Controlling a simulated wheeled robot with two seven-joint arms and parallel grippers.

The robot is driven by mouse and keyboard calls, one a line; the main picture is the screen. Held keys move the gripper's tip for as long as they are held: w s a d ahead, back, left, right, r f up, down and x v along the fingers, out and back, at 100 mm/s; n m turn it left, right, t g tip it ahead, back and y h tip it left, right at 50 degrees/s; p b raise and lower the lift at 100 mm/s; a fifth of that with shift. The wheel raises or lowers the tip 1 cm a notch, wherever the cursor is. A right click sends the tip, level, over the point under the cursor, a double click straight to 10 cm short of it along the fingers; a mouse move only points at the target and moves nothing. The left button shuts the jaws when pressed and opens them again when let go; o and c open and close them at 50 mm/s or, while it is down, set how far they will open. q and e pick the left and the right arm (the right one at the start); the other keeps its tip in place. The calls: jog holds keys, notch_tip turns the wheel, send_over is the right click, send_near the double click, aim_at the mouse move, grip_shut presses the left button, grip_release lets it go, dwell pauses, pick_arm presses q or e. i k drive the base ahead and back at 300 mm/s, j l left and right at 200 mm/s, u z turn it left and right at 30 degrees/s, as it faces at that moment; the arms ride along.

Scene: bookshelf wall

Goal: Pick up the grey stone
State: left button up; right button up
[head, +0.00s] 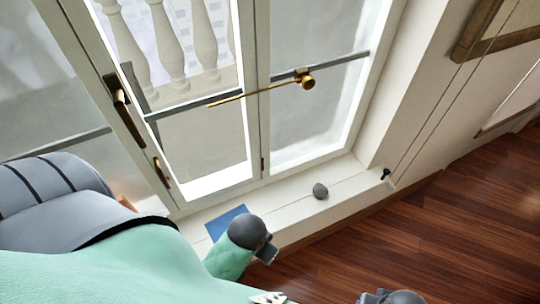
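The grey stone (320,190), small and rounded, lies on the white ledge (346,193) below the glazed door. Nothing touches it. My mint-green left arm comes in from the left. A dark grey end part of it, around my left gripper (267,250), is left of and nearer than the stone, clearly apart from it. Its fingers cannot be made out, so I cannot tell whether it is open. My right gripper cannot be made out; only a dark grey part of mine shows at the bottom edge.
A flat blue square (224,222) lies on the ledge, partly behind my arm. A small black object (385,173) is at the ledge's right end. The glazed door (200,100) with brass handles rises behind. The wooden floor (430,235) at right is clear.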

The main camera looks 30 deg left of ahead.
aim_at(320, 190)
jog(key=k+u, duration=0.1)
jog(key=u, duration=0.15)
jog(key=l+u, duration=0.35)
jog(key=l, duration=0.5)
jog(key=l+u, duration=0.3)
jog(key=l, duration=0.55)
jog(key=k+l+u, duration=0.1)
jog(key=l+u, duration=0.25)
jog(key=l, duration=0.5)
